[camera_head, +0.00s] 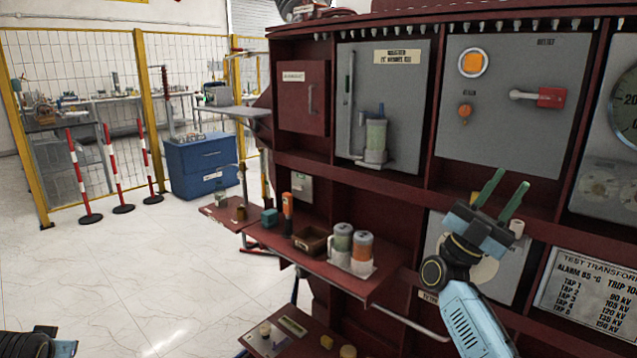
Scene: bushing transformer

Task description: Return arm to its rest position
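My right gripper (505,194) is in front of the dark red cabinet at the lower right. Its two green fingers are apart, pointing up, with nothing seen between them. My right arm (472,318), pale blue with black joints, comes up from the bottom edge. The fingers are below the grey panel (515,105) with the red-handled switch (548,97); I cannot tell whether they touch anything. At the bottom left corner, a dark and pale blue piece of my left arm (38,343) shows. My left gripper's fingers cannot be made out.
A red shelf (375,285) juts out left of my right arm, holding jars (361,252), a small box (310,240) and an orange item. A lower ledge (290,335) carries knobs. A blue cabinet (203,165), striped posts (112,170) and mesh fence stand behind. White floor is clear at left.

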